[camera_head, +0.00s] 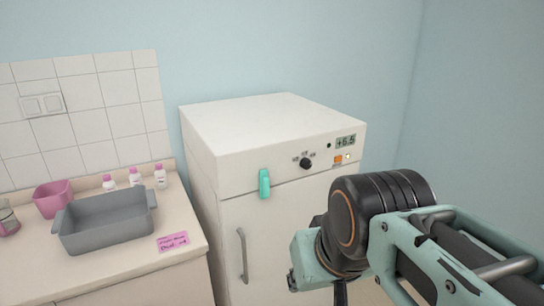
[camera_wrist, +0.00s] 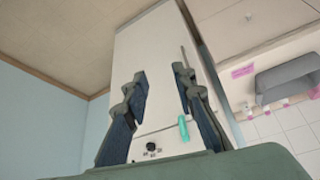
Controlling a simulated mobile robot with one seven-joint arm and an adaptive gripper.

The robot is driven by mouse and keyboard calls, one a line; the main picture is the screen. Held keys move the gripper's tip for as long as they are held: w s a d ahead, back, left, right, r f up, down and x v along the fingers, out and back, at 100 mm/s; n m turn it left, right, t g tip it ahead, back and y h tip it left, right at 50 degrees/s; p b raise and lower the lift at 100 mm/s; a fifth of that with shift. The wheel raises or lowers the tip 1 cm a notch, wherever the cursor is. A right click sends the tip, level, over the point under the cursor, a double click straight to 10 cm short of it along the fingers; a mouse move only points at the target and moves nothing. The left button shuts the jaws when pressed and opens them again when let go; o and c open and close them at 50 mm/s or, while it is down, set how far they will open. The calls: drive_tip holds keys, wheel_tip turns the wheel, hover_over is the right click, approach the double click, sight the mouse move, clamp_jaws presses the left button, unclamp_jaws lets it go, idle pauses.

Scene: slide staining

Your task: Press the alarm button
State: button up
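A white fridge-like cabinet (camera_head: 270,128) has a control panel along its upper front. At the panel's right, below a display reading +6.5 (camera_head: 345,141), is a small orange button (camera_head: 338,159), probably the alarm button; its label is too small to read. In the head view, my arm is in front of the cabinet's lower right, and the fingers are mostly hidden. The orange button cannot be made out in the wrist view.
A black knob (camera_head: 306,163) and a teal latch-like piece (camera_head: 264,184) stick out from the cabinet front, with a vertical handle (camera_head: 243,255) below. At left, a counter holds a grey tray (camera_head: 105,232), a pink cup (camera_head: 52,198) and small bottles (camera_head: 160,177).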

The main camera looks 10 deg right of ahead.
clamp_jaws()
idle(1.1)
